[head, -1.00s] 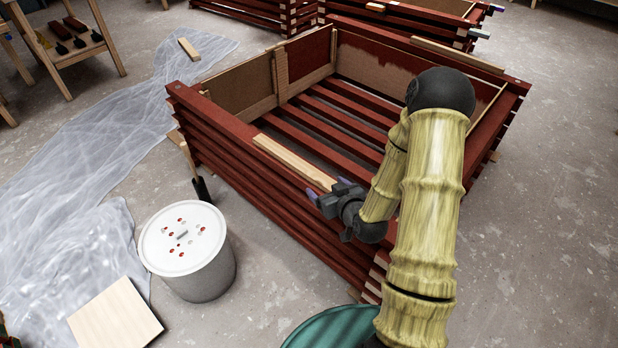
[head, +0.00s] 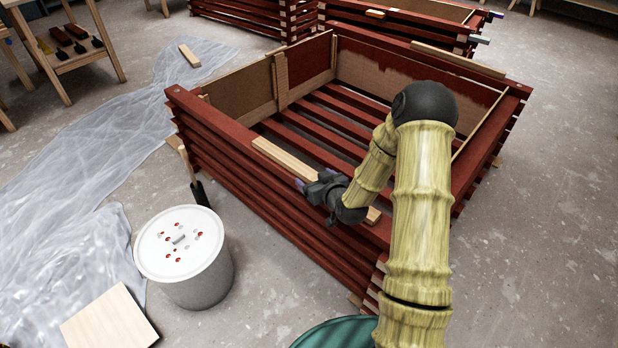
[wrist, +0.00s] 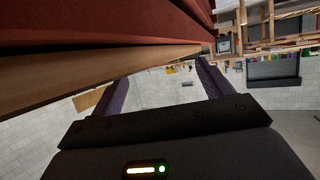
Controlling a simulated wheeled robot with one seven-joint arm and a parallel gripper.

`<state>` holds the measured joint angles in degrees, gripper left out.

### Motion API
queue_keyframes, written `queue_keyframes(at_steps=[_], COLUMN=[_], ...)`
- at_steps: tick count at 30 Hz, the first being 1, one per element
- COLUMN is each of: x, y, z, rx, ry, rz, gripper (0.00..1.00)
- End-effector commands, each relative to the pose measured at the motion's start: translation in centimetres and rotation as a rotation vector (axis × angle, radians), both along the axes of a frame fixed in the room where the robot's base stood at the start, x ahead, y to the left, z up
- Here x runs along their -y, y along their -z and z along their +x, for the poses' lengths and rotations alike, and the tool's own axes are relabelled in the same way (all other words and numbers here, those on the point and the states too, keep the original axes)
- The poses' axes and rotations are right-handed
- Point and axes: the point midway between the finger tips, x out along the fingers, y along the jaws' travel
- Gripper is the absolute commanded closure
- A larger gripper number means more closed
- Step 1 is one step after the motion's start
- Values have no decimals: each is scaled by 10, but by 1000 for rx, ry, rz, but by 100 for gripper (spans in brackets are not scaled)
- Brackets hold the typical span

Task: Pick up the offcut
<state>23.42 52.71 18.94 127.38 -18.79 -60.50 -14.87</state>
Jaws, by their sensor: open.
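A long light-wood offcut (head: 283,157) lies along the top of the near-left rail of a red slatted crate (head: 225,125). In the head view my gripper (head: 314,200) is over that rail, covering the middle of the wood; a light end shows again to its right. In the wrist view my gripper (wrist: 162,76) has its two purple fingers apart, with nothing seen held between them. A light-wood strip (wrist: 90,78) runs beside the red battens (wrist: 90,25) there, close to the fingertips. I cannot tell whether they touch it.
Another light strip (head: 457,60) lies on the far rail, and a short block (head: 189,55) on the plastic sheet (head: 110,150). Floor at right is clear.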

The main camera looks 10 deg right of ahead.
Motion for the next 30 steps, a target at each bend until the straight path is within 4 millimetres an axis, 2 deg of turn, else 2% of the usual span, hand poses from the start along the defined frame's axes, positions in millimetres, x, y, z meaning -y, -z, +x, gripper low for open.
queue_keyframes(at_steps=[1,7,23,24,30], x=[-1,-6,-6,-6,-6], y=[8,15,14,14,14], z=[8,29,31,31,31], rx=[4,1,0,0,0], ry=[0,-1,-1,-1,-1], rz=[1,1,0,0,0], gripper=[21,21,21,23,62])
